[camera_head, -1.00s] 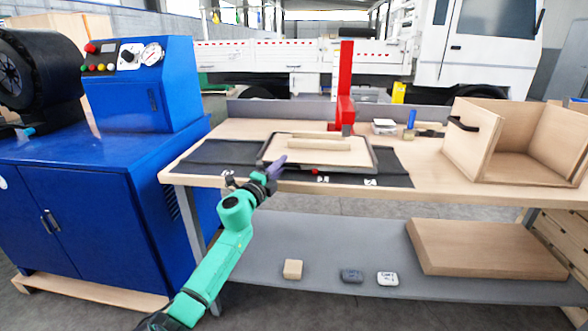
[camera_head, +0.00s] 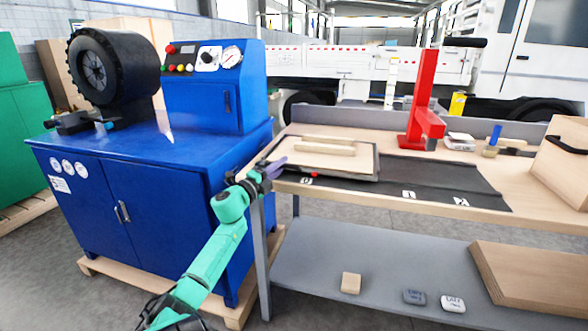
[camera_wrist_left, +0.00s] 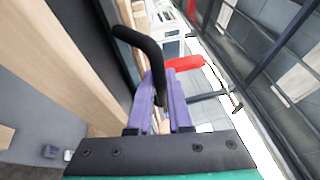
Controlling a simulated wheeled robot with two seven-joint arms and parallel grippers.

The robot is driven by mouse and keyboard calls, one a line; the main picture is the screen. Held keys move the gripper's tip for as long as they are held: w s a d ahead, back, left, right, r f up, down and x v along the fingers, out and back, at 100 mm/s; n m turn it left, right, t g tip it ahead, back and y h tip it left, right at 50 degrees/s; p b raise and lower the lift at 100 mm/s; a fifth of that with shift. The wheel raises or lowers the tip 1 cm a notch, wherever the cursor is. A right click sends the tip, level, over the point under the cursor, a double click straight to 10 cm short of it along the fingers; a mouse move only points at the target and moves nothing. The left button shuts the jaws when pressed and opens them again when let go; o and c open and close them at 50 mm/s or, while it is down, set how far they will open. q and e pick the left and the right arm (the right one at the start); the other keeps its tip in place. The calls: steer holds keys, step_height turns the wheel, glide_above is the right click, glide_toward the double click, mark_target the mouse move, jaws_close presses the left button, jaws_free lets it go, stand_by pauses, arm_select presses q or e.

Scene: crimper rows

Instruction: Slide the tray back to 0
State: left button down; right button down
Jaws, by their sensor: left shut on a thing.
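The tray (camera_head: 374,163) is shallow with a dark rim and a pale inside, holding light wooden strips. It sits at the left end of the dark mat (camera_head: 440,176) on the workbench. A small red mark (camera_head: 313,174) shows at its front edge. My left gripper (camera_head: 272,170) is at the tray's left front corner. In the left wrist view its purple fingers (camera_wrist_left: 164,100) are shut on a curved black handle (camera_wrist_left: 148,48). My right gripper is not in view.
A red upright stand (camera_head: 422,95) is behind the tray. A blue cabinet machine (camera_head: 150,190) stands left of the bench (camera_head: 540,222).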

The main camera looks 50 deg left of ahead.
arm_select(q)
steer(key=shift+s+a, duration=0.55)
steer(key=shift+a, duration=0.2)
steer(key=shift+s+a, duration=0.15)
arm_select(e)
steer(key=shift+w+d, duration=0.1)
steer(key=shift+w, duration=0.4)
arm_select(q)
steer(key=c, duration=0.8)
jaws_free()
steer(key=shift+s+a, duration=0.1)
steer(key=shift+a, duration=0.05)
steer(key=shift+c, duration=0.2)
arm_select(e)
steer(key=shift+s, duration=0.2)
